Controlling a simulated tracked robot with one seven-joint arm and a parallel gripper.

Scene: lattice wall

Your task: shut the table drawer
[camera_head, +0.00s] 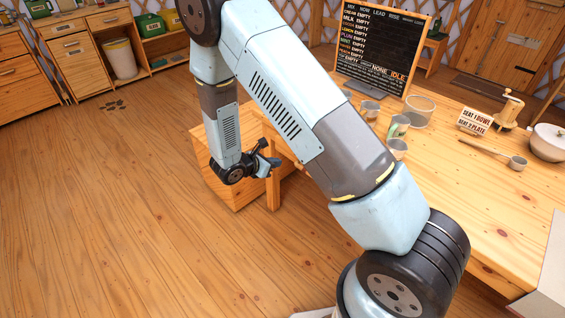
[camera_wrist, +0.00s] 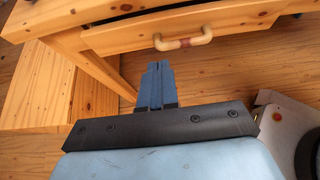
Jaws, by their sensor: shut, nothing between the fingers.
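The table drawer (camera_wrist: 235,22) shows at the top of the wrist view as a wooden front with a pale curved handle (camera_wrist: 184,41). A dark gap runs along its upper edge; how far it stands out I cannot tell. My gripper (camera_wrist: 157,72) is shut and empty, its blue-grey fingers pointing toward the drawer front, below and slightly left of the handle and apart from it in the picture. In the head view my gripper (camera_head: 270,165) is beside the table's near left leg (camera_head: 271,190). The drawer front is hidden or not discernible there, with my arm across the table edge.
The tabletop (camera_head: 450,180) holds several cups, a white pot (camera_head: 548,141), a sign (camera_head: 477,122) and a menu board (camera_head: 382,48). A wooden box (camera_head: 235,195) stands by the table leg. The floor (camera_head: 120,210) on the left is clear.

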